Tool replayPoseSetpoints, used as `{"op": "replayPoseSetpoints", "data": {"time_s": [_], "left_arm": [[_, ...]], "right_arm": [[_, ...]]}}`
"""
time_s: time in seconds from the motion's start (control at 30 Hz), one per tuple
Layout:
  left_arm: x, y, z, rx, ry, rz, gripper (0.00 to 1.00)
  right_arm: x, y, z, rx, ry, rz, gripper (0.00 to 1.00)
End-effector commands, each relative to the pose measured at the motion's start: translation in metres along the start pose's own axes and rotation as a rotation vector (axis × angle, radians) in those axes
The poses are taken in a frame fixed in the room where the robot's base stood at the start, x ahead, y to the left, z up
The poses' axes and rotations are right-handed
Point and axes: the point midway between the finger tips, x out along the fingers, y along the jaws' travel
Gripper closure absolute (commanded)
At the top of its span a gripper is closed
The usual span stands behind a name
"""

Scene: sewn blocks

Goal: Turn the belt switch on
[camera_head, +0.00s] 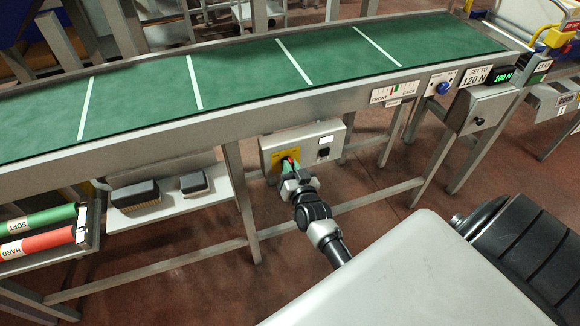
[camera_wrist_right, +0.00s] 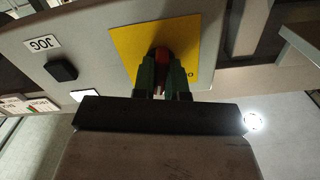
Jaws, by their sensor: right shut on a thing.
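The belt switch (camera_wrist_right: 162,58) is a red knob on a yellow plate (camera_wrist_right: 125,42). The plate is on the front of a grey control box (camera_head: 318,133) below the conveyor belt (camera_head: 240,75). In the wrist view my right gripper (camera_wrist_right: 163,88) has its two green-tipped fingers shut on the red knob, one on each side. In the head view my right gripper (camera_head: 290,168) reaches up to the box, and the knob is mostly hidden by the fingers. A marking "O" shows beside the knob on the plate. My left gripper is not in view.
A black button (camera_wrist_right: 61,70) labelled JOG and a white light (camera_wrist_right: 84,95) are on the same box. A shelf (camera_head: 225,185) with two dark brushes is to the left, with green (camera_head: 40,221) and red (camera_head: 35,243) rollers beyond. Table legs flank the box.

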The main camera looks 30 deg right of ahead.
Motion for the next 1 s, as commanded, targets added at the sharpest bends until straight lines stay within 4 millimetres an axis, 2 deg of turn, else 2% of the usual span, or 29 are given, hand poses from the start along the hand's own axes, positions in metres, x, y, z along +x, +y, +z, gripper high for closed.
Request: {"op": "replayPoseSetpoints", "data": {"time_s": [0.5, 1.0], "left_arm": [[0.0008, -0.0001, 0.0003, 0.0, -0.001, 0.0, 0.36], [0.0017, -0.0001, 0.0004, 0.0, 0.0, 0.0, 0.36]], "right_arm": [[-0.0001, 0.0009, 0.0005, 0.409, -0.001, 0.0, 1.0], [-0.0002, 0.0008, 0.0006, 0.541, -0.001, 0.0, 1.0]]}}
